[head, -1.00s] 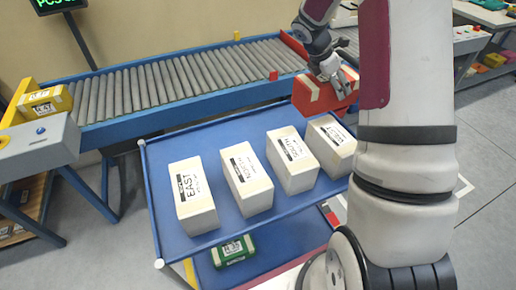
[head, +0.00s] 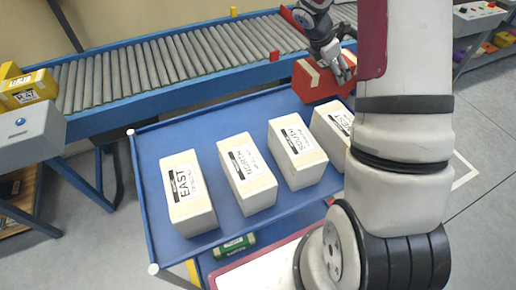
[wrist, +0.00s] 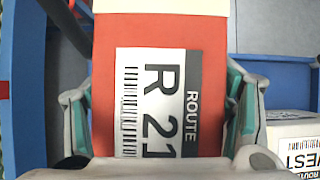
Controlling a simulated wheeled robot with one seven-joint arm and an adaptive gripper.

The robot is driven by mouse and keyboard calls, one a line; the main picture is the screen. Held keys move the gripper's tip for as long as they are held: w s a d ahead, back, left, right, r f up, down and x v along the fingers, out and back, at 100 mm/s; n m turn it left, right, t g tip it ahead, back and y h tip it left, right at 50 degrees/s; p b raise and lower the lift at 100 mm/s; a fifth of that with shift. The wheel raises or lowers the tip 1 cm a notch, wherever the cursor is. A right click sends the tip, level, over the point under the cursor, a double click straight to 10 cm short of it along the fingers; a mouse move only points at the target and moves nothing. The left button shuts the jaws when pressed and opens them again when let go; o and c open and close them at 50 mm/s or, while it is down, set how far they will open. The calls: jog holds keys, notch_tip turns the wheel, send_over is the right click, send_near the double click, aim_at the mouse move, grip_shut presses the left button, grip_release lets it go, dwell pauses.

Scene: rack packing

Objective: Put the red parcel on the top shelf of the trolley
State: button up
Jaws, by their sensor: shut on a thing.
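The red parcel (head: 318,84) has cream bands and a white label reading ROUTE and R 21, clear in the wrist view (wrist: 108,90). My gripper (head: 338,70) is shut on it, with a finger along each side in the wrist view. The parcel is near the far right corner of the trolley's blue top shelf (head: 160,150), between the conveyor and the WEST box. I cannot tell whether it touches the shelf. My arm hides the shelf's right part.
White boxes EAST (head: 188,195), NORTH (head: 246,175), SOUTH (head: 297,152) and WEST (head: 333,130) stand in a row on the top shelf. A green parcel (head: 233,245) lies below. The roller conveyor (head: 150,75) runs behind. A yellow parcel (head: 25,88) is at left.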

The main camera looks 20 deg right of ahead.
jog(key=shift+f+b, duration=0.4)
jog(key=shift+f, duration=0.5)
jog(key=shift+a+f, duration=0.1)
jog(key=shift+a, duration=0.2)
send_over(282, 111)
jog(key=d, duration=0.1)
jog(key=f, duration=0.2)
jog(key=a+f, duration=0.1)
jog(key=f, duration=0.1)
jog(key=shift+f, duration=0.45)
jog(key=o, duration=1.9)
jog(key=shift+o, duration=0.2)
